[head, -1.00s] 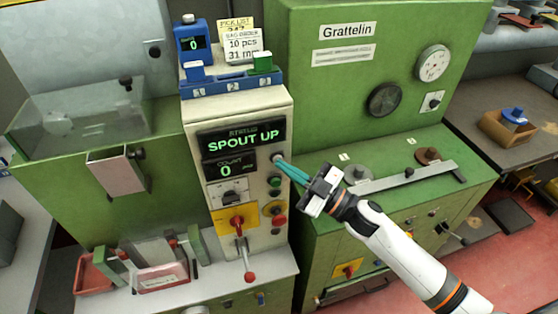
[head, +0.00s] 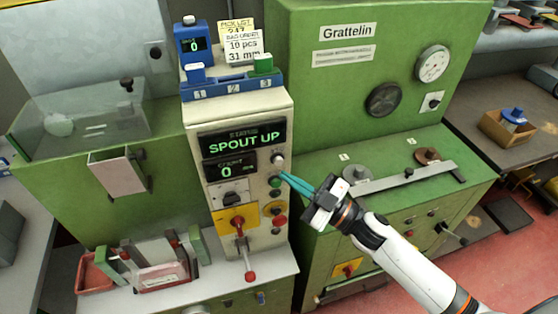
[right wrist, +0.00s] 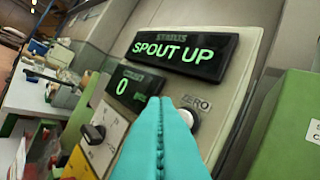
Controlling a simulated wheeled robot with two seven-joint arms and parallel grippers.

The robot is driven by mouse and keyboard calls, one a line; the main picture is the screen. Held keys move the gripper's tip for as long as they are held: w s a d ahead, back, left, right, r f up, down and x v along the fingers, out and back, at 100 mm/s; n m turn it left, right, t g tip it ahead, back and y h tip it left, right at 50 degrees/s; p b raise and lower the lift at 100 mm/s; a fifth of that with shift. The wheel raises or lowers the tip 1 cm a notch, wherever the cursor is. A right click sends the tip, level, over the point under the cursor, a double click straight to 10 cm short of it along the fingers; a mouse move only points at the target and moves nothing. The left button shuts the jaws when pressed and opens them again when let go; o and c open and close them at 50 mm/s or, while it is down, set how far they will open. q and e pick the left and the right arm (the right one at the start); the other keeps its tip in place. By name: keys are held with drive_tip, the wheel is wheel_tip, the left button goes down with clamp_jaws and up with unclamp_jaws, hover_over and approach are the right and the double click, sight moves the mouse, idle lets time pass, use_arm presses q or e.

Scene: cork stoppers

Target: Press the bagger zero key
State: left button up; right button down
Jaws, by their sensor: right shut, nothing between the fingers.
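The bagger is a pale control column (head: 240,125) with a green-lit display (head: 243,139) reading "SPOUT UP" and a count display (head: 229,168) reading 0. The zero key (head: 278,160) is a small pale round button at the panel's right side. In the right wrist view the key (right wrist: 191,118) sits under the "ZERO" label, partly covered by a finger. My right gripper (head: 283,176) is shut and empty, its teal fingertips just below the key in the head view. The tips look apart from the key, but contact is hard to judge. My left gripper is out of view.
Below the key are a dark button (head: 275,181), a green button (head: 275,194) and a red knob (head: 280,220). A red-tipped lever (head: 249,273) stands lower. A green machine (head: 330,85) rises at right. A blue rack (head: 233,86) sits on top.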

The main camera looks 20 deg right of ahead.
drive_tip(key=s, duration=0.3)
drive_tip(key=shift+s+r+p, duration=0.1)
drive_tip(key=shift+s+p, duration=0.2)
drive_tip(key=shift+s, duration=0.1)
drive_tip(key=shift+d, duration=0.1)
idle(0.4)
